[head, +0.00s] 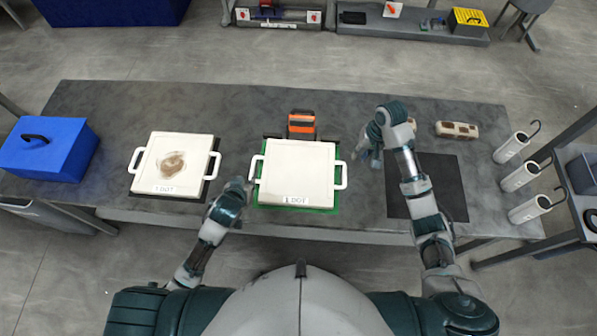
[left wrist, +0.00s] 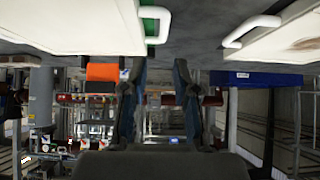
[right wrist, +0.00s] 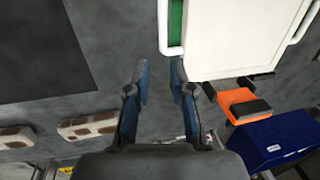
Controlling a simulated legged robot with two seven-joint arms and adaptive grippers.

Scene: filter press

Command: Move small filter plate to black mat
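A clean white filter plate (head: 297,170) with a handle on each side lies on a green mat (head: 262,200) mid-table. A second white plate (head: 172,162), with a brown stain, lies to its left over a dark mat. The black mat (head: 440,185) at the right is bare. My left gripper (head: 238,185) is open and empty between the plates, near the clean plate's left handle; its fingers show apart in the left wrist view (left wrist: 160,70). My right gripper (head: 366,158) is open and empty, right of the clean plate's right handle, which shows in the right wrist view (right wrist: 164,28).
An orange and black device (head: 301,125) stands right behind the clean plate. A brown and white block (head: 457,130) lies behind the black mat. A blue box (head: 45,150) is at the left end. White cylinders with hooks (head: 511,147) line the right end.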

